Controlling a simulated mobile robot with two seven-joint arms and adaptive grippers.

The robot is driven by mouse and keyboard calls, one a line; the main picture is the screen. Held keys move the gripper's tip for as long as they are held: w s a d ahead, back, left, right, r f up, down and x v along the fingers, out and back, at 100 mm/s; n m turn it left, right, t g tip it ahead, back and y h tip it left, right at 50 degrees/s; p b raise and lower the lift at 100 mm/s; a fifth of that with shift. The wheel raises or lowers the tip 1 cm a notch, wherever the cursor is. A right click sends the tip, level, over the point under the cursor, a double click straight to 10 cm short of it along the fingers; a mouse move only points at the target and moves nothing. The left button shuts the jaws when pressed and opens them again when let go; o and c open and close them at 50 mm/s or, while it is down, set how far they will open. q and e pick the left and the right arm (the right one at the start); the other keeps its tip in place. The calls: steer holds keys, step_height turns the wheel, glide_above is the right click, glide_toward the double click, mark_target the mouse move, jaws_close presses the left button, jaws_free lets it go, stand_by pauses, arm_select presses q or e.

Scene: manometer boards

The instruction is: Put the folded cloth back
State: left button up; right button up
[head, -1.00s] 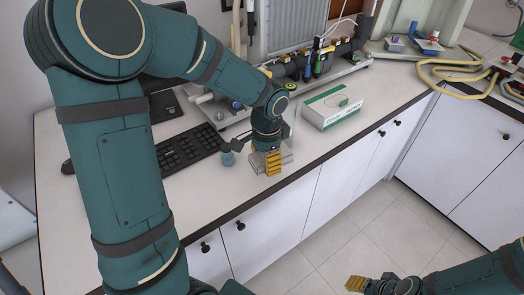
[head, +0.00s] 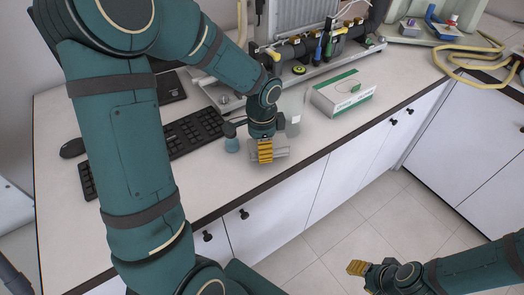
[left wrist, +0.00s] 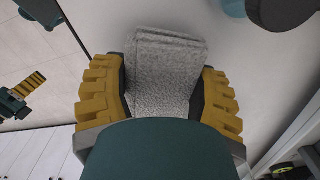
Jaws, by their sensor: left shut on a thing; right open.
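The folded cloth (left wrist: 162,72) is light grey and textured. In the left wrist view it sits between the two yellow fingers of my left gripper (left wrist: 160,100), which is shut on it. In the head view the left gripper (head: 265,151) points down just over the counter near its front edge. The cloth (head: 282,150) shows there as a small grey piece beside the fingers. I cannot tell whether the cloth touches the counter. My right gripper (head: 357,268) is open and empty, out over the floor at the lower right.
A white and green box (head: 343,93) lies right of the left gripper. A clear container (head: 294,115) stands close behind it. A small blue-grey object (head: 232,144) and a black keyboard (head: 185,135) are to its left. The manometer board (head: 300,60) stands behind. The counter's front strip is clear.

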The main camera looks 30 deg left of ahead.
arm_select(q)
steer(key=shift+f, duration=0.9)
steer(key=shift+f, duration=0.15)
steer(key=o, duration=1.3)
steer(key=shift+c, duration=0.2)
steer(key=shift+r, duration=0.3)
step_height(320, 180, up, 12)
steer(key=p, duration=0.2)
steer(key=shift+p, duration=0.35)
